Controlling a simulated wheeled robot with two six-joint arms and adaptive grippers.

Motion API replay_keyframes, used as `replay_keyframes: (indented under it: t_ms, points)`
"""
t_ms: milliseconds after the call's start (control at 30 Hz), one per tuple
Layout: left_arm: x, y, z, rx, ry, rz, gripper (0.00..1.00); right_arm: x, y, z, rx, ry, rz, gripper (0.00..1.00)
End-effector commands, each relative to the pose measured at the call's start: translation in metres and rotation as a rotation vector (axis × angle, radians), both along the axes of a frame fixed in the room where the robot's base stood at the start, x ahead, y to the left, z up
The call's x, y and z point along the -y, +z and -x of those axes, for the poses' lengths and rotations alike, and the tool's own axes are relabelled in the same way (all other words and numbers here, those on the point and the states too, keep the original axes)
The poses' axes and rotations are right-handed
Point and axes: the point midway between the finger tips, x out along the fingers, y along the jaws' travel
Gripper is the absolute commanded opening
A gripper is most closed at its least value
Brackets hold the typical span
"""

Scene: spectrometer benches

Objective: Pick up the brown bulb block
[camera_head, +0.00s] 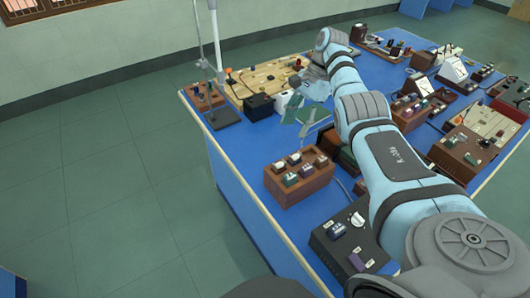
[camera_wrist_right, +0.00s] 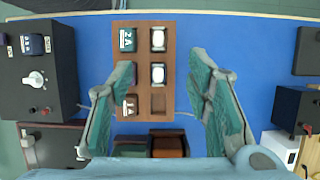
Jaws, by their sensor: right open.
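A wooden rack (camera_head: 297,195) of small bulb blocks stands near the left edge of the blue table; the right wrist view shows its rim (camera_wrist_right: 143,25) from above. A brownish block (camera_head: 320,162) sits in its right end; it appears to be the labelled block (camera_wrist_right: 130,105) in the right wrist view. My right gripper (camera_head: 306,115) is open and empty, beyond the rack in the head view. In the right wrist view its fingers (camera_wrist_right: 163,75) spread on both sides of the rack, the left one covering part of it. My left gripper is not in view.
A black instrument box (camera_head: 335,262) with a knob stands nearer me. A stand with a dark base (camera_head: 222,119) and a wooden board (camera_head: 270,75) are farther back. Blue table (camera_wrist_right: 245,45) is bare beside the rack.

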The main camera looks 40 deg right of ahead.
Motion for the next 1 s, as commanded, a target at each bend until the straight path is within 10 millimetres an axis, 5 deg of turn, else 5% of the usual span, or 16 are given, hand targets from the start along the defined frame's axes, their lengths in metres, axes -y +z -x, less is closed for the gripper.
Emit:
replay_keyframes:
  t_ms: [133, 300, 700, 1000]
  points:
    - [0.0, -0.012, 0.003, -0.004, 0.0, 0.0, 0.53, -0.009, -0.019, 0.003, -0.003, 0.0, -0.009, 0.45]
    - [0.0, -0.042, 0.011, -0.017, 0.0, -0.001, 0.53, -0.024, -0.067, 0.003, -0.003, -0.003, -0.008, 0.45]
    - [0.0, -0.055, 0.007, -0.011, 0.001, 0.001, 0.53, -0.045, -0.125, -0.006, -0.005, -0.002, -0.008, 0.45]
    - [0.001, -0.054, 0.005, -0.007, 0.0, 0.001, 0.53, -0.05, -0.132, -0.007, -0.002, -0.002, -0.007, 0.42]
